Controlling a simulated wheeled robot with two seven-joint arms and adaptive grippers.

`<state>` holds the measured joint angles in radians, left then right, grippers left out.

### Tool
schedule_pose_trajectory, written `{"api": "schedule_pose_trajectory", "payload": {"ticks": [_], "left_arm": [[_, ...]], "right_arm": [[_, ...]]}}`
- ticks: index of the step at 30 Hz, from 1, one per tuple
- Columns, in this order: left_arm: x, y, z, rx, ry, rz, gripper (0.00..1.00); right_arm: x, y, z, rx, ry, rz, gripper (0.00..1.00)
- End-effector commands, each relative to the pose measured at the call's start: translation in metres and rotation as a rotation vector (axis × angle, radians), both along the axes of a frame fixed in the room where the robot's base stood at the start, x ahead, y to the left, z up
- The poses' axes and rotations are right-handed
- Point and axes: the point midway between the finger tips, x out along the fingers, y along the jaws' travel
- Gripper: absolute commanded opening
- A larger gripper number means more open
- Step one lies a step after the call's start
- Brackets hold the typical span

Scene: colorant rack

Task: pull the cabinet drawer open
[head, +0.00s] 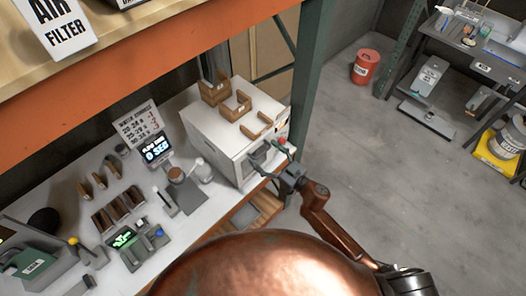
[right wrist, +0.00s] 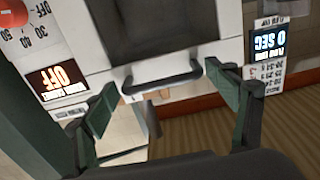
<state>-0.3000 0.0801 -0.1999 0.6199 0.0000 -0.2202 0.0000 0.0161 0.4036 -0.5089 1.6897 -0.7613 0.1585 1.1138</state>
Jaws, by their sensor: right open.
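The white cabinet (head: 212,123) stands on the worktable at its right end. In the right wrist view its light front panel (right wrist: 222,50) carries a dark horizontal bar handle (right wrist: 162,83) below a dark recessed area (right wrist: 160,25). My right gripper (head: 272,153) is at the cabinet's right-hand front face. In the right wrist view the right gripper (right wrist: 160,84) is open, one finger near each end of the handle; I cannot tell whether they touch it. The drawer's edges are hard to make out. My left gripper is not in view.
A red knob with a dial (right wrist: 12,18) and a lit OFF display (right wrist: 58,80) are beside the handle. Brown holders (head: 236,104) stand on the cabinet top.

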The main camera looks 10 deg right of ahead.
Motion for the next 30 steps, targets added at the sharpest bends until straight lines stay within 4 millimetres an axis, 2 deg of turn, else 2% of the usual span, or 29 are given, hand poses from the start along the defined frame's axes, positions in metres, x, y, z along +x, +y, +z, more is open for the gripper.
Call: {"api": "schedule_pose_trajectory", "payload": {"ticks": [11,30], "left_arm": [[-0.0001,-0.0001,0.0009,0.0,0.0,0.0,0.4],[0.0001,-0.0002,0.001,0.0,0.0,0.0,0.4]], "right_arm": [[0.0048,0.0043,-0.0005,0.0,0.001,0.0,0.79],[0.005,0.0033,-0.0003,-0.001,0.001,-0.001,0.34]]}}
